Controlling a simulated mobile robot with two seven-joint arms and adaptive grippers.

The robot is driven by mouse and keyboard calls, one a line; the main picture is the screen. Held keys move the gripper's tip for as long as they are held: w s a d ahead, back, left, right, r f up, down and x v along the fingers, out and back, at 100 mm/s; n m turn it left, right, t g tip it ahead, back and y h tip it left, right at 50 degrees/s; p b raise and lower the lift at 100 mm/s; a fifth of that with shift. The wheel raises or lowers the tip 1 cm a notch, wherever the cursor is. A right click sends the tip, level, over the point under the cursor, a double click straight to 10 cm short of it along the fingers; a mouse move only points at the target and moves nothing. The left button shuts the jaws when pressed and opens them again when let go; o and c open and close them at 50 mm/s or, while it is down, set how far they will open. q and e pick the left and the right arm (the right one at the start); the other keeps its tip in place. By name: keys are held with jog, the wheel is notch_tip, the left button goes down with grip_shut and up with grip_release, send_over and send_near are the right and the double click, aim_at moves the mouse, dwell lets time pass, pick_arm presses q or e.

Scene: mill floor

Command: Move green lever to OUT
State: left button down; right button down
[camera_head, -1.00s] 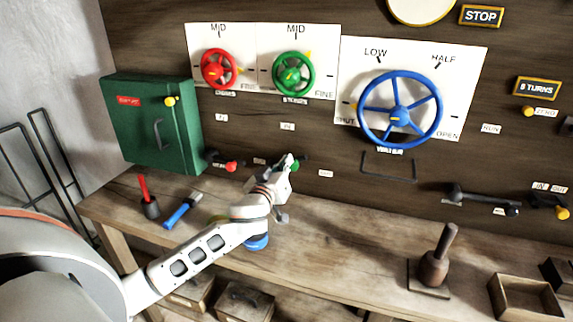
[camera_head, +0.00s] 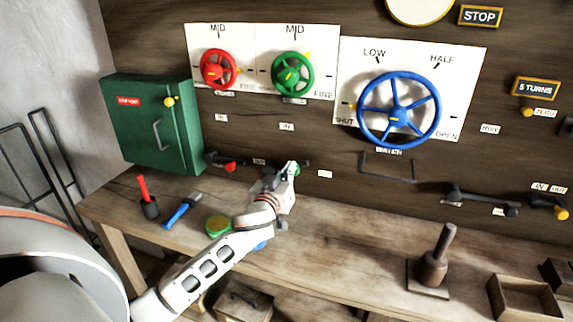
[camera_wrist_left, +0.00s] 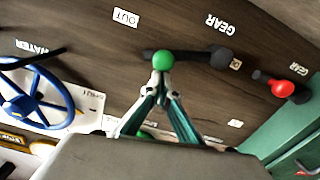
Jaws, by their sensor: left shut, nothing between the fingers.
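The green lever is a dark handle with a green ball knob on the wooden panel. Its green knob (camera_wrist_left: 163,60) shows clearly in the wrist view, with the dark handle running right from it. The OUT plate (camera_wrist_left: 125,18) lies up and left of the knob there. My right gripper is not in view.
A red-knobbed lever (camera_head: 230,167) sits left of my gripper, beside a green cabinet (camera_head: 130,135). The blue wheel (camera_head: 398,112) and a wire bracket (camera_head: 388,178) are to the right. The bench (camera_head: 345,222) holds a pestle-like tool (camera_head: 435,262) and a blue-handled brush (camera_head: 182,211).

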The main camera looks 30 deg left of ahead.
pick_arm(q)
jog(key=shift+w+d+f+m, duration=0.1)
jog(key=shift+d+f+m, duration=0.2)
jog(key=shift+f+m, duration=0.3)
jog(key=shift+w+d+f+m, duration=0.1)
jog(key=shift+d+f+m, duration=0.15)
jog(key=shift+f+m, duration=0.35)
jog(key=shift+d+f+m+b, duration=0.15)
jog(key=shift+f+m+b, duration=0.2)
jog(key=shift+f+m, duration=0.3)
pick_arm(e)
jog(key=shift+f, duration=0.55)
pick_arm(q)
jog(key=shift+r, duration=0.15)
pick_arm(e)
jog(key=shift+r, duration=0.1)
